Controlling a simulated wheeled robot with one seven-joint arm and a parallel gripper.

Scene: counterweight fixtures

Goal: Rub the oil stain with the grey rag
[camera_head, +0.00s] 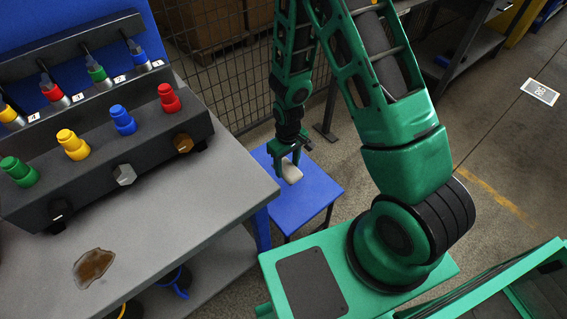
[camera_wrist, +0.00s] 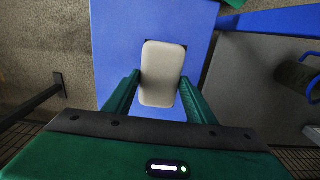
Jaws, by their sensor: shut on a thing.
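The grey rag (camera_head: 291,172) is a pale, rounded block at the blue stand; it also shows in the wrist view (camera_wrist: 162,75). My gripper (camera_head: 285,167) reaches down over the stand and is shut on the rag, with a green finger on each side of it in the wrist view (camera_wrist: 160,92). I cannot tell whether the rag still touches the stand top. The oil stain (camera_head: 93,266) is a brown, shiny patch on the grey workbench, near its front edge at the lower left. My gripper is well to the right of the stain.
The blue stand (camera_head: 316,186) is beside the grey workbench (camera_head: 190,215). On the bench, a dark fixture (camera_head: 100,165) carries green, yellow, blue and red knobs behind the stain. A wire mesh fence (camera_head: 232,85) stands behind. The bench surface around the stain is clear.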

